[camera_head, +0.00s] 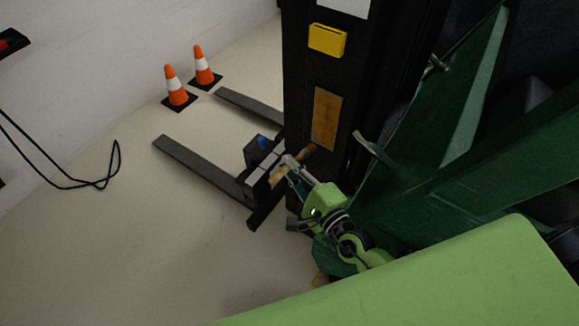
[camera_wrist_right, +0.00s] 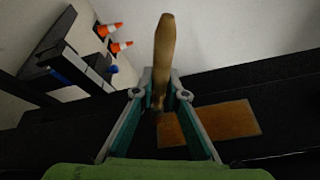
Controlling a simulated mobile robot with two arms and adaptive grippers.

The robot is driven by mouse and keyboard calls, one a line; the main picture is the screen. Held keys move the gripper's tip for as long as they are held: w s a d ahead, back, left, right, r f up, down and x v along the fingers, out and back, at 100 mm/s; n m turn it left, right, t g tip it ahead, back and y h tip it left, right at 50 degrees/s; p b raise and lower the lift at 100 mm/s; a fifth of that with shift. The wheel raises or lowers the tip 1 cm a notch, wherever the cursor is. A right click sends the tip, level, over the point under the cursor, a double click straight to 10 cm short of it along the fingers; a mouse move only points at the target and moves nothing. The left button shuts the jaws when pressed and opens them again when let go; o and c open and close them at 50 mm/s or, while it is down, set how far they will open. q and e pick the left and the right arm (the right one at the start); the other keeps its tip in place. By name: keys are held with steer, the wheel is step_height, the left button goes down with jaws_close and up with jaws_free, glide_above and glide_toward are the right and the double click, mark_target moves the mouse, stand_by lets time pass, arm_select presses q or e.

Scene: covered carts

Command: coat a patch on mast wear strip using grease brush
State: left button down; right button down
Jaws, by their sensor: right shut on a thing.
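The mast wear strip is an orange-brown rectangle (camera_head: 326,118) on the black mast (camera_head: 297,75). It also shows in the right wrist view (camera_wrist_right: 228,120), just right of my fingers. My right gripper (camera_head: 288,170) is shut on the grease brush, below and left of the strip. The brush's pale wooden handle (camera_wrist_right: 164,45) stands up between the fingertips in the wrist view. In the head view the handle (camera_head: 277,178) points down and left. The brush's far end is near the strip's lower edge; I cannot tell whether it touches. My left gripper is out of view.
A yellow holder (camera_head: 327,40) is on the mast above the strip. Black forks (camera_head: 195,165) extend left, near a dark box with a blue top (camera_head: 263,142). Two orange cones (camera_head: 176,87) stand by the wall. Dark green panels (camera_head: 425,130) crowd the right.

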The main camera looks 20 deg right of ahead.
steer(key=shift+w+d, duration=0.45)
steer(key=shift+d, duration=0.1)
stand_by(0.4)
steer(key=shift+r, duration=0.1)
steer(key=shift+d+r+p, duration=0.1)
steer(key=shift+r+p, duration=1.85)
steer(key=shift+r, duration=0.05)
steer(key=shift+f, duration=0.1)
steer(key=shift+f+b, duration=1.8)
steer(key=shift+f, duration=0.25)
